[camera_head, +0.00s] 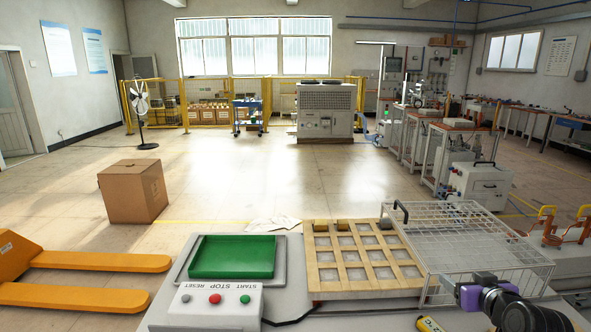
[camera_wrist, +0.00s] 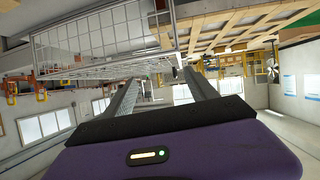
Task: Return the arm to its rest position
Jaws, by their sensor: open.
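My gripper (camera_wrist: 163,73) is open in the wrist view, its two grey fingers apart and nothing held between them. The wrist picture is upside down, with the purple gripper body filling its lower part. In the head view my arm's dark links and purple wrist are at the lower right, in front of the wire basket (camera_head: 470,240); the fingertips cannot be made out there. The basket also shows in the wrist view (camera_wrist: 95,38), close beyond the fingers. Whether the fingers touch it cannot be told.
A wooden grid tray (camera_head: 362,285) with a few small blocks along its back row stands left of the basket. A green tray (camera_head: 232,257) and a button box (camera_head: 215,303) lie further left on the table. Open floor lies beyond.

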